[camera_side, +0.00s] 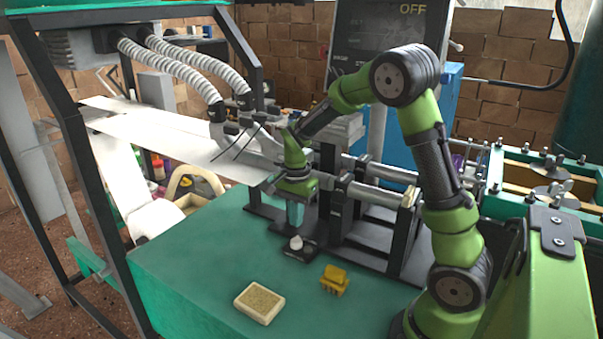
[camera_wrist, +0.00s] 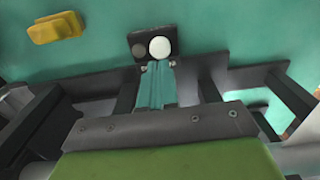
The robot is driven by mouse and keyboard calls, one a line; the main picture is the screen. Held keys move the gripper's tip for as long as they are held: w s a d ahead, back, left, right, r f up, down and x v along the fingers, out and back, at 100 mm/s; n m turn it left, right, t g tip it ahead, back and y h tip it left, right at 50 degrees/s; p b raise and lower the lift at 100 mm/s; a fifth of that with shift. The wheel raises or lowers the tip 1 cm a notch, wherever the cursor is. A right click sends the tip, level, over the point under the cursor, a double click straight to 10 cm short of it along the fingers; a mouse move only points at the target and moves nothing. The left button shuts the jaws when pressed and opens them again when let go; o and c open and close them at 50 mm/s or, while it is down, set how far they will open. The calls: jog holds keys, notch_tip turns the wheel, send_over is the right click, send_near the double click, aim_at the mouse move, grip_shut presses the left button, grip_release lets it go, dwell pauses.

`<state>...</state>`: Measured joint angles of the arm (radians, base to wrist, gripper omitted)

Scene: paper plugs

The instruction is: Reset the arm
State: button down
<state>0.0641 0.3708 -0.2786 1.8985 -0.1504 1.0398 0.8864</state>
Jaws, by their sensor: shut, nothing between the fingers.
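My gripper (camera_side: 295,216) is on the end of the green and black arm and points down above the green table. In the wrist view its teal fingers (camera_wrist: 156,88) are together with nothing between them. Below the fingertips is a small black holder (camera_side: 300,250) with a white round piece on it. In the wrist view the white round piece (camera_wrist: 159,47) shows just beyond the fingertips, beside a dark round spot on the holder. I cannot tell whether the fingertips touch the holder.
A yellow block (camera_side: 335,280) and a cream tray with a tan filling (camera_side: 260,303) lie on the green table (camera_side: 190,262). A black metal frame with rails (camera_side: 370,200) stands close behind and right of my gripper. The table's front left is clear.

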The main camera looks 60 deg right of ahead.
jog(key=s+a+r+n+t+y, duration=0.2)
jog(key=s+a+r+n+t, duration=0.5)
jog(key=s+a+r+n, duration=0.7)
jog(key=shift+a+r, duration=0.4)
jog(key=shift+r, duration=0.3)
